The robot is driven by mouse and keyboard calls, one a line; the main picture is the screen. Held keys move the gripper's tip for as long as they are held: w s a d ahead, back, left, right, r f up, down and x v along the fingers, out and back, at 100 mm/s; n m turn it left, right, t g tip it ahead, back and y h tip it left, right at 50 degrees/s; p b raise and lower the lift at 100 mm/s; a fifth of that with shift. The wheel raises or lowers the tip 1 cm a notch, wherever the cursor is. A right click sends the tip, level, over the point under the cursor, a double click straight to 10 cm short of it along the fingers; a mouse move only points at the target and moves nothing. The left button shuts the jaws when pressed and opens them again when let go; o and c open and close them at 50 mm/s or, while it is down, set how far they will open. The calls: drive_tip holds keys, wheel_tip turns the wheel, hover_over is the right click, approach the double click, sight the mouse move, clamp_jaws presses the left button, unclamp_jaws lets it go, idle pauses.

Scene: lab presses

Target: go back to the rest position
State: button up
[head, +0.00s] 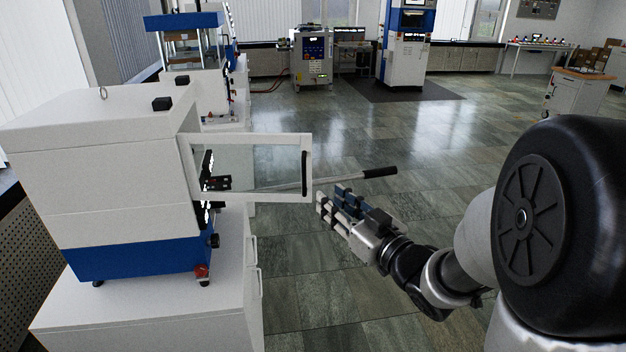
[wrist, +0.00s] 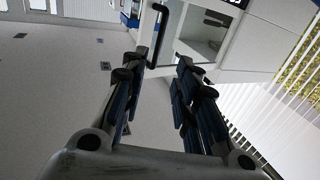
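My gripper (head: 332,197) is at the middle of the head view, just right of the open door frame of a white and blue press. In the wrist view my gripper (wrist: 162,68) has its two dark fingers apart, with nothing held between them. The white door (head: 250,137) of the press stands swung out, with a black vertical handle (head: 304,172) on its free edge. The handle also shows beyond the fingertips in the wrist view (wrist: 152,38). The fingers look apart from it.
The press (head: 110,170) stands on a white cabinet (head: 150,315) at left. A long lever with a black grip (head: 380,172) sticks out behind the door, close behind my fingers. More machines and a trolley (head: 580,95) stand farther back. The tiled floor in the middle is clear.

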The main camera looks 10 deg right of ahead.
drive_tip(key=s+d+f+m+g+h, duration=0.1)
drive_tip(key=s+d+m+g+h, duration=0.4)
drive_tip(key=s+h, duration=0.4)
drive_tip(key=s+a+f+g+y, duration=0.1)
drive_tip(key=s+a+f+g, duration=0.1)
drive_tip(key=s, duration=0.7)
drive_tip(key=s+a+f+g+y, duration=0.1)
drive_tip(key=s+a+g, duration=0.4)
drive_tip(key=s, duration=0.5)
drive_tip(key=shift+s+a+f+n+y, duration=0.3)
drive_tip(key=shift+a+f+n, duration=0.15)
drive_tip(key=shift+a, duration=0.25)
drive_tip(key=shift+w, duration=0.1)
